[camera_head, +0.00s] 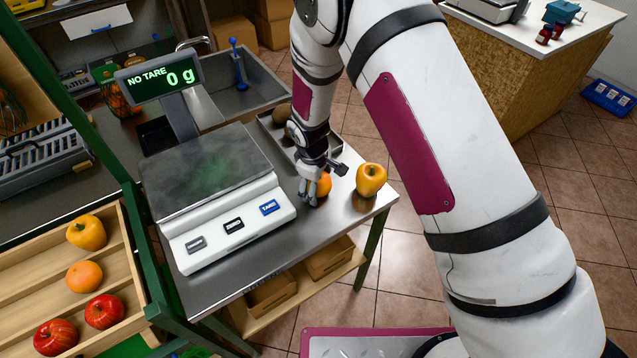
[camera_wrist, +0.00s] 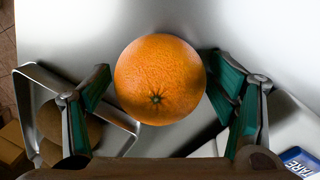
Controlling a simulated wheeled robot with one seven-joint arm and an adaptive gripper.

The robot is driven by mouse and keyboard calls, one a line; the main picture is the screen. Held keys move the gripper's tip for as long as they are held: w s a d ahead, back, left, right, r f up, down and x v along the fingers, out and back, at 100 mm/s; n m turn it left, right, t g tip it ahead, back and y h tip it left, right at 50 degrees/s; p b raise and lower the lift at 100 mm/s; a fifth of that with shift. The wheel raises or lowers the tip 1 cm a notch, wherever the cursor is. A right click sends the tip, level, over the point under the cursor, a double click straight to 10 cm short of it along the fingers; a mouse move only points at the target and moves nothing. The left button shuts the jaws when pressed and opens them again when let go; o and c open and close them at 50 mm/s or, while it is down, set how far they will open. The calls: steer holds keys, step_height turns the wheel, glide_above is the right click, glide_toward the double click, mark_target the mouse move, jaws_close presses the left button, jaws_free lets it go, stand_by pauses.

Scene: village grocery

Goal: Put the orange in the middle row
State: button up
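An orange (camera_head: 323,184) rests on the steel counter right of the scale, partly hidden by my gripper (camera_head: 312,190). In the wrist view the orange (camera_wrist: 160,78) sits between the two green-padded fingers of my gripper (camera_wrist: 156,72). The fingers are spread, one on each side of it; I cannot tell whether either touches. A slatted wooden rack (camera_head: 40,262) stands at the lower left. Its rows hold a yellow pepper (camera_head: 87,232) at the back, another orange (camera_head: 84,277) in the middle and red apples (camera_head: 104,311) in front.
A yellow pepper (camera_head: 371,180) stands on the counter close right of my gripper. The scale (camera_head: 207,170) with its raised display (camera_head: 160,78) stands between the gripper and the rack. A metal tray (camera_head: 336,156) with brown round items lies behind the gripper. A green post edges the rack.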

steer(key=c, duration=1.1)
